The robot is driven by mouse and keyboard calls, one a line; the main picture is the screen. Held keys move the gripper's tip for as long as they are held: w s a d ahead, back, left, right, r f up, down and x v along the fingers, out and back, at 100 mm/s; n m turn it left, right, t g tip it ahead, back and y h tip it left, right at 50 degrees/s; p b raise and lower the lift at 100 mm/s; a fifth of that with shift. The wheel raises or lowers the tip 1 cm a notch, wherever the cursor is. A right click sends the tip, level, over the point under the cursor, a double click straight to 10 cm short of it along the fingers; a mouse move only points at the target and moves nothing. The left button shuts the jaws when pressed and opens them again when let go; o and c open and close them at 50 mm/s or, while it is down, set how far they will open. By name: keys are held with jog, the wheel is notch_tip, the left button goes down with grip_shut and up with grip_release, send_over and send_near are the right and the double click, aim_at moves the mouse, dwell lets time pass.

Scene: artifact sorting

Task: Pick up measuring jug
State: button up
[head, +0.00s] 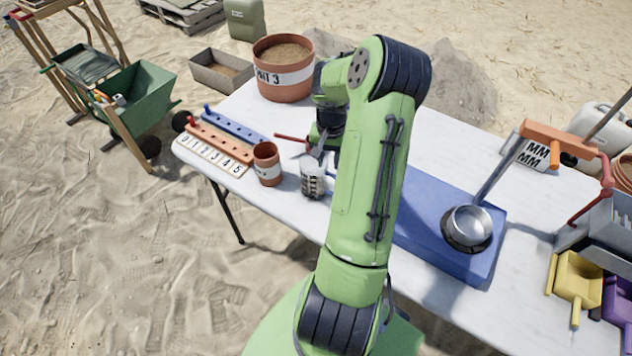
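A small clear-grey vessel with dark markings, which looks like the measuring jug (312,178), stands upright on the white table (290,205), left of my green arm. My gripper (321,150) points down just above the jug's rim at its right side. My own arm partly covers it. I cannot tell whether the fingers touch the jug or how far apart they are.
A small terracotta pot (267,164) stands close left of the jug, beside a numbered peg board (215,148). A large sand-filled pot (284,70) stands behind.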

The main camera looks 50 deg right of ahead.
aim_at(327, 173)
notch_tip(327, 173, down, 6)
jog(key=shift+a+f+b, duration=0.1)
jog(key=shift+b, duration=0.5)
grip_shut()
